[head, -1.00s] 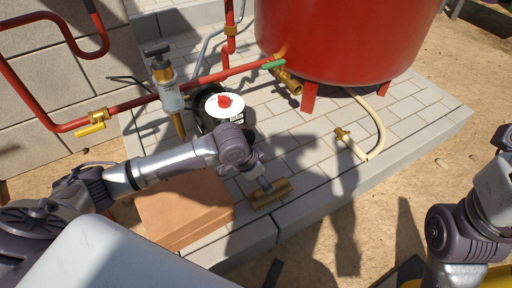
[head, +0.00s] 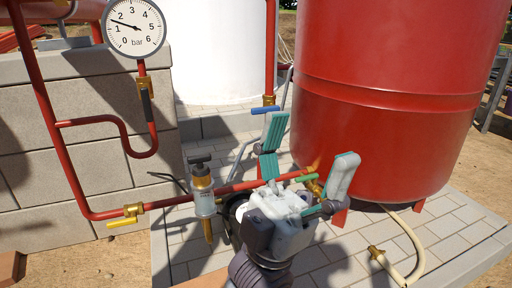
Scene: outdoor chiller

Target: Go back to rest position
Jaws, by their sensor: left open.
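My left gripper (head: 306,160) shows in the head view with two pale green finger pads spread wide apart. It is open and nothing shows between its fingers. It is raised in front of the red pipework and the left part of the red tank (head: 395,110). The gripper body hides most of the black round device, of which only a dark edge shows. My right gripper is not in the head view.
A pressure gauge (head: 134,27) stands at the upper left on red pipes (head: 90,214). A yellow-handled valve (head: 124,219) and a clear-bodied fitting (head: 203,201) are on the lower pipe. A beige hose (head: 409,245) lies on the paving at right. Block wall (head: 85,165) stands left.

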